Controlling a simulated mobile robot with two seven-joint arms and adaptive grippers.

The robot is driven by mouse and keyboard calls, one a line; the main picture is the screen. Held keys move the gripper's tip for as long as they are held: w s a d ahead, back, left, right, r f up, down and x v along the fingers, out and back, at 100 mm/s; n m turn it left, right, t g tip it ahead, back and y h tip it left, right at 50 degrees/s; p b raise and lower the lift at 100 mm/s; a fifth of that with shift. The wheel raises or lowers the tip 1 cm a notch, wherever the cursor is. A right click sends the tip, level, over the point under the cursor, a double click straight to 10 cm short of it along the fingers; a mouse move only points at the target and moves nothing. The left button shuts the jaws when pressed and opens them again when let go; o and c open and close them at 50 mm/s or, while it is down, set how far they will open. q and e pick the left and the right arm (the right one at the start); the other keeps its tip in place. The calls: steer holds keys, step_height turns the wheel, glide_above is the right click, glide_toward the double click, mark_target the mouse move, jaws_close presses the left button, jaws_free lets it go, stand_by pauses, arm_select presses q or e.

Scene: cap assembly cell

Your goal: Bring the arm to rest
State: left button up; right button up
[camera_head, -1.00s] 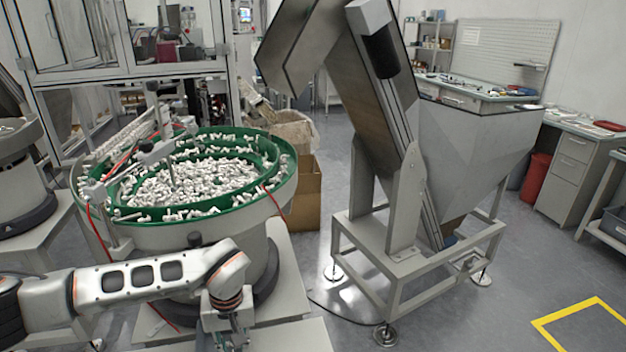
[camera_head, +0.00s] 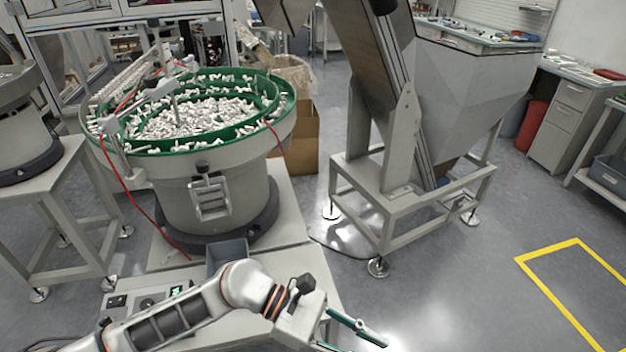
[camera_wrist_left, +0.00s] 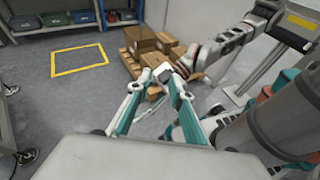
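My left arm comes in from the bottom left of the head view, low in front of the bowl feeder's stand. Its gripper (camera_head: 354,338) points to the lower right with teal fingers spread, partly cut off by the bottom edge. My right arm (camera_wrist_left: 228,42) shows at the upper right of the left wrist view. Its gripper cannot be made out there and is outside the head view.
The bowl feeder (camera_head: 215,165) of white parts stands behind my left arm. A small grey bin (camera_head: 227,252) and a control box (camera_head: 150,303) are close to the arm. A hopper conveyor (camera_head: 410,165) stands right of centre. Cardboard boxes (camera_wrist_left: 143,42) lie beyond the gripper. Floor at right is clear.

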arm_select(q)
steer(key=w+r+n+t+h, duration=0.5)
steer(key=r+n+t+h, duration=0.25)
steer(key=n, duration=0.75)
steer(key=w+a+f+n+t+y, duration=0.45)
steer(key=a+n+t, duration=0.25)
steer(key=n, duration=0.5)
steer(key=w+a+f+n+t+y, duration=0.35)
steer(key=a+n+t+y, duration=0.2)
steer(key=n, duration=0.55)
steer(key=s+a+f+n+g+y, duration=0.2)
steer(key=s+a+f+n+y, duration=0.2)
steer(key=a+f+n, duration=0.4)
steer(key=s+a+f+n+g+y, duration=0.2)
steer(key=s+a+f+n+y, duration=0.2)
steer(key=s+a+f+n, duration=0.3)
step_height(320, 180, down, 6)
steer(key=shift+s+a+r+n, duration=0.15)
steer(key=shift+a+n, duration=0.55)
steer(key=shift+a, duration=0.55)
